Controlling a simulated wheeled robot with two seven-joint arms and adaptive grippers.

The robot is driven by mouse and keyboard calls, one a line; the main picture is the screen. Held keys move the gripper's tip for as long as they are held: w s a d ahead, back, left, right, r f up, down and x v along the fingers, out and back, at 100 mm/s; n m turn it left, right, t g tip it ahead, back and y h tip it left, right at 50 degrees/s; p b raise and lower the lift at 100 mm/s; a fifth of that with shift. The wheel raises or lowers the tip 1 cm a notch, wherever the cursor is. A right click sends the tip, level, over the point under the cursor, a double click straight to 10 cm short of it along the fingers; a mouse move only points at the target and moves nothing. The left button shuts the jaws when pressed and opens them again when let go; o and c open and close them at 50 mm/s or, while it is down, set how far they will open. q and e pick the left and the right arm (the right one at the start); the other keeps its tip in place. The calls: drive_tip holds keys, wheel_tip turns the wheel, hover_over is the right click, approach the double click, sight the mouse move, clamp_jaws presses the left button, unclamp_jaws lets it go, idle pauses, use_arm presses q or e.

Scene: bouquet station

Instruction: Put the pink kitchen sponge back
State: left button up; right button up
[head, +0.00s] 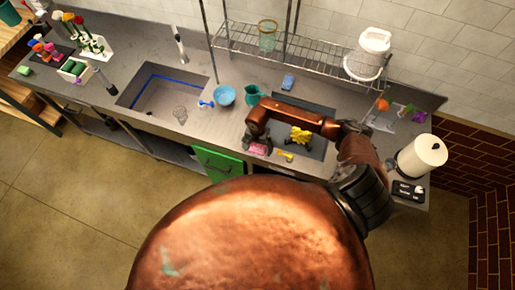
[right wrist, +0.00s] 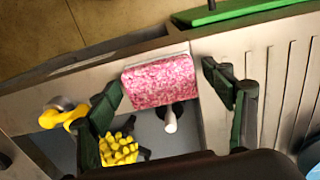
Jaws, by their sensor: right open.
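The pink kitchen sponge (head: 259,149) is at the counter's front, beside the grey-blue mat, under my right gripper (head: 257,145). In the right wrist view, the pink speckled sponge (right wrist: 160,82) shows between the two dark green fingers of my right gripper (right wrist: 163,78). The fingers are spread, with a gap visible on its right side; whether the left finger touches it I cannot tell. A pale, round-ended stub (right wrist: 170,118) shows just below the sponge. My left gripper is not in view.
A yellow bundle (head: 300,135) lies on the mat (head: 318,150), with a small yellow tool (head: 285,155) near the front edge. A teal pitcher (head: 252,94), blue bowl (head: 224,95) and sink (head: 165,90) are to the left. A paper roll (head: 422,157) stands right. A wire shelf (head: 320,58) hangs behind.

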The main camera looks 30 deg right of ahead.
sight(257, 148)
drive_tip(key=shift+r, duration=0.1)
drive_tip(key=shift+w+r, duration=0.1)
drive_tip(key=shift+r, duration=0.15)
wheel_tip(257, 148, up, 12)
drive_tip(key=b, duration=0.3)
drive_tip(key=shift+f, duration=0.2)
